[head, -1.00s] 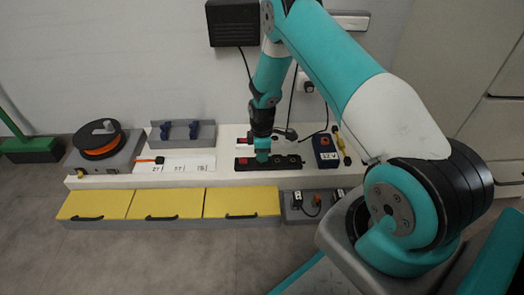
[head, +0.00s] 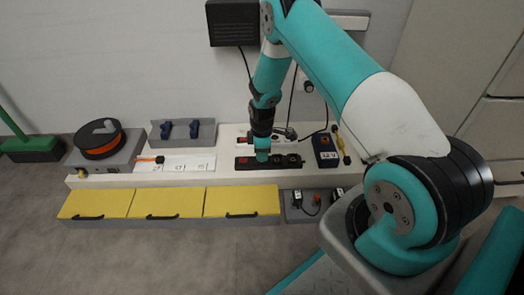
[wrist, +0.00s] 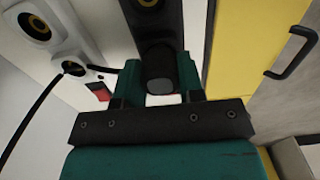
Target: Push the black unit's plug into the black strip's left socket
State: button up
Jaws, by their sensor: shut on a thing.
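The black unit (head: 232,24) is on the back wall; its cord drops behind my arm. The black strip (head: 270,168) lies on the white bench, with a red switch at its left end and round sockets to the right. My gripper (head: 262,157) is low over the strip, just right of the switch, hiding the left socket. In the wrist view, my gripper (wrist: 160,76) is shut on a dark plug (wrist: 162,72) with a grey end, in line with the black strip (wrist: 152,12). A yellow-ringed socket shows beyond it. Whether the plug is in the socket cannot be told.
Behind the black strip lies a white strip (wrist: 65,45) with a dark cord near one socket. A blue 12 V box (head: 325,151) stands to the right. Yellow-lidded bins (head: 160,202) line the bench front; an orange spool (head: 98,145) is at the left.

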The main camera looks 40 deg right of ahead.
jog(key=shift+f, duration=0.3)
dwell(0.5)
jog(key=o, duration=1.2)
